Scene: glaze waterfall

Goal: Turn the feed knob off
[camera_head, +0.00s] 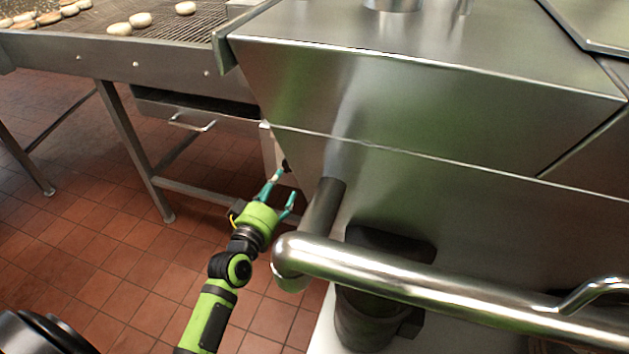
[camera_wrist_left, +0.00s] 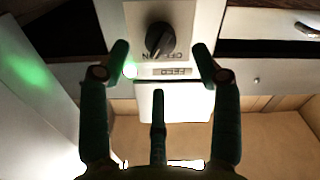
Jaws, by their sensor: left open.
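The feed knob (camera_wrist_left: 160,40) is a black round knob with a raised grip on a pale control panel (camera_wrist_left: 184,20) in the left wrist view. Upside-down OFF and ON marks and a FEED label (camera_wrist_left: 172,71) show below it. In the head view the knob (camera_head: 285,165) is a small dark spot by the left gripper (camera_head: 281,190). That gripper is open, its fingers (camera_wrist_left: 160,60) spread toward both sides of the knob, apparently not touching it. The right gripper is out of view.
A large steel hood (camera_head: 430,110) fills the right side of the head view. A thick steel rail (camera_head: 400,275) runs close to the right of my left arm. A conveyor table (camera_head: 150,55) with several buns stands at upper left. The tiled floor (camera_head: 100,230) is open.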

